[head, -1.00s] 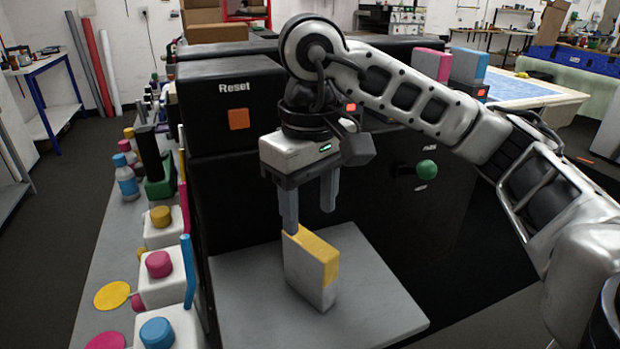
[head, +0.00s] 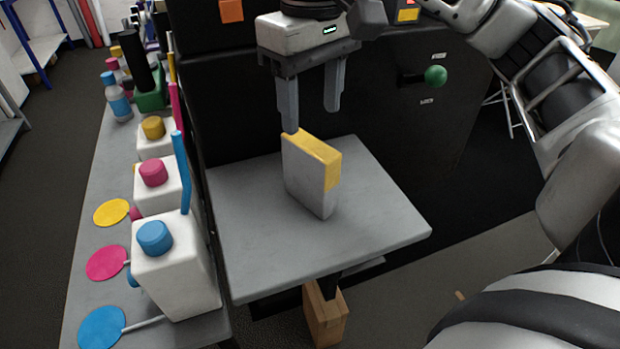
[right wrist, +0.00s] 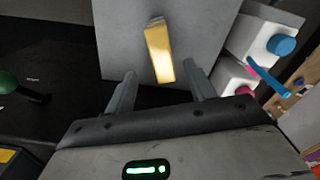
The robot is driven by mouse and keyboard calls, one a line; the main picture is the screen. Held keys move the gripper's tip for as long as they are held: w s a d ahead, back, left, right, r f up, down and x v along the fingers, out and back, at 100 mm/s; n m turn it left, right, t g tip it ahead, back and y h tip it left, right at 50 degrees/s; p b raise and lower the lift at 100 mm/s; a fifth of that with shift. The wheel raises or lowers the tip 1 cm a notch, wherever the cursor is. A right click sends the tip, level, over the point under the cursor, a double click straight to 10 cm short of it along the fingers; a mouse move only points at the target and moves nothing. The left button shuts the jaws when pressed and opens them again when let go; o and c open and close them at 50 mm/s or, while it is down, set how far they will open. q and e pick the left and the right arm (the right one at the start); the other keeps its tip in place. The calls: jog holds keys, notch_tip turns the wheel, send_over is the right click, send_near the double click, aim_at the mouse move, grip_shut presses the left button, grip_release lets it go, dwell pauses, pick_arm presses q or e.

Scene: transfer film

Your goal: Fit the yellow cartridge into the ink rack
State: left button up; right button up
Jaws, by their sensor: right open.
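The yellow cartridge (head: 311,180), a white block with a yellow top, stands upright on a grey platform (head: 375,225). In the right wrist view the cartridge (right wrist: 159,52) shows between and beyond the fingers. My right gripper (head: 311,120) is open, fingers pointing down, just above the cartridge's top. The near finger tip appears close to its top corner; I cannot tell whether they touch. The ink rack is not clearly in view; a small yellow patch (head: 407,15) under a red light shows at the top edge, partly cut off. My left gripper is not in view.
A black machine (head: 390,140) with a green knob (head: 435,76) stands behind the platform. On the left, a bench holds white bottles with yellow, magenta and cyan caps (head: 154,237) and coloured discs (head: 107,262). A wooden block (head: 325,315) is below the platform.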

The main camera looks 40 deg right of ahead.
aim_at(310, 142)
notch_tip(310, 142, down, 4)
jog(key=shift+r, duration=0.25)
jog(key=shift+a+f+p, duration=0.15)
jog(key=shift+f+p, duration=0.35)
jog(key=shift+f, duration=2.2)
grip_shut()
jog(key=shift+r, duration=0.15)
